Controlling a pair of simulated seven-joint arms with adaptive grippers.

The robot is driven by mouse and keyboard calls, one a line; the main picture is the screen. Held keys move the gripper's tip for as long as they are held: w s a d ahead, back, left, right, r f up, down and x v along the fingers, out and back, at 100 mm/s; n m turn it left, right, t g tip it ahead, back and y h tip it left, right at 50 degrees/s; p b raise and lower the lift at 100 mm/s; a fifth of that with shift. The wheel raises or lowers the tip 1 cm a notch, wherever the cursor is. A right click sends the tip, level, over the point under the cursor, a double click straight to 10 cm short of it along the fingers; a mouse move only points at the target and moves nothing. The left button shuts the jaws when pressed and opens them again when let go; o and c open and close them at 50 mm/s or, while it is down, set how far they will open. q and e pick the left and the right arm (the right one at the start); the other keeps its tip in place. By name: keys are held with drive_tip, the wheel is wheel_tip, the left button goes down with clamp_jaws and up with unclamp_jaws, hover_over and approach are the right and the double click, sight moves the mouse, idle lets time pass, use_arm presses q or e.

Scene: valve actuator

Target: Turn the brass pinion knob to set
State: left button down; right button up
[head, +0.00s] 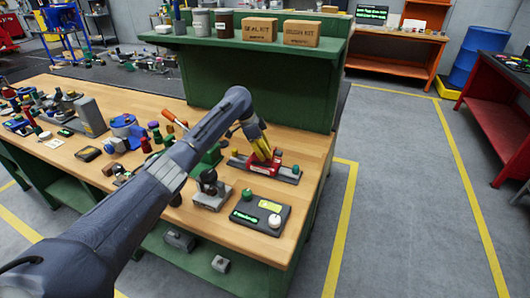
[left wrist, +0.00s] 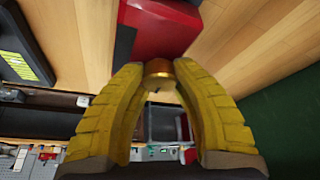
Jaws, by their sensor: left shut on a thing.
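My left gripper (head: 262,152) reaches down from the left arm onto the red valve actuator (head: 262,167), which is mounted on a dark grey base (head: 284,176). In the left wrist view the brass pinion knob (left wrist: 158,68) is between the yellow fingertips of the left gripper (left wrist: 158,72), which are shut on its sides. The knob stands against the red actuator body (left wrist: 160,28). In the head view the fingers hide the knob. My right gripper is not in view.
A dark box with a green display (head: 262,214) and a white knob lies in front of the actuator. A black-topped device on a grey block (head: 212,190) stands to its left. A green shelf riser (head: 262,85) rises behind. Many small parts crowd the bench's left side.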

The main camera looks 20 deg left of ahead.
use_arm(q)
drive_tip(key=shift+m, duration=0.4)
drive_tip(key=shift+d, duration=0.1)
drive_tip(key=c, duration=0.9)
unclamp_jaws()
drive_tip(key=shift+c, duration=0.2)
drive_tip(key=v, duration=1.2)
drive_tip(key=shift+w, duration=0.2)
